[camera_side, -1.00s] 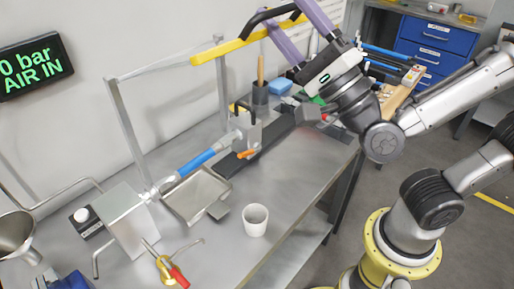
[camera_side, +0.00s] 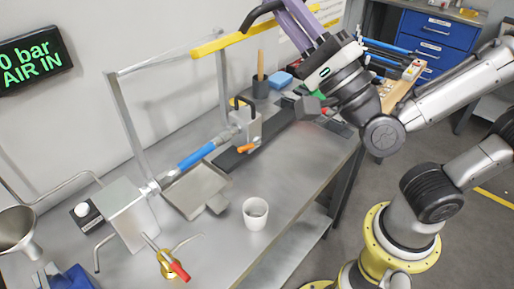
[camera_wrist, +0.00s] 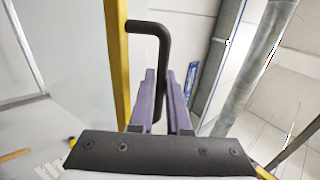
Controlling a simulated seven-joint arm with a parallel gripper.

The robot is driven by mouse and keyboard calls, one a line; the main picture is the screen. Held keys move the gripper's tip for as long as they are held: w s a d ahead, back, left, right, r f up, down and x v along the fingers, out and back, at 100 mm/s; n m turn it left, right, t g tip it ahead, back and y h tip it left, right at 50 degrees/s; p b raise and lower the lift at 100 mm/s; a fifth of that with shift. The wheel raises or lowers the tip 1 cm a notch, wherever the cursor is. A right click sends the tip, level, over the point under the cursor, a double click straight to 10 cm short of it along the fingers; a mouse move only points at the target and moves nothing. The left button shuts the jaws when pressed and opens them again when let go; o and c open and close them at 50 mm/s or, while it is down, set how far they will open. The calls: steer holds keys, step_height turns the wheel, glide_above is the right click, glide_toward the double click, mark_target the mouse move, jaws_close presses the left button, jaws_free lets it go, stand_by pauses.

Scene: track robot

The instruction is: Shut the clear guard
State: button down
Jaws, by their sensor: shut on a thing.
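The clear guard (camera_side: 168,57) stands raised above the bench, its see-through panel hung on a grey metal frame. A yellow bar (camera_side: 222,43) runs along its edge and carries a bent black handle (camera_side: 256,16). The handle also shows in the wrist view (camera_wrist: 147,27), running down between my two purple fingers. My gripper (camera_side: 281,8) is shut on the handle at the top of the side view; it also shows in the wrist view (camera_wrist: 161,76). The handle's far end is cut off or hidden by the fingers in the side view.
Below the guard, a blue-sleeved shaft (camera_side: 197,156) joins a metal box (camera_side: 127,214) to a clamp block (camera_side: 246,130). A tray (camera_side: 186,192), a white cup (camera_side: 255,213) and a red-handled valve (camera_side: 176,269) stand on the bench. The bench's right front is clear.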

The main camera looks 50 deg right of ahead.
step_height(320, 180, down, 6)
steer(key=s, duration=0.2)
steer(key=shift+s+f, duration=0.15)
steer(key=shift+s, duration=0.15)
stand_by(0.5)
step_height(320, 180, down, 7)
steer(key=s, duration=0.1)
stand_by(0.6)
steer(key=shift+c, duration=1.2)
jaws_free()
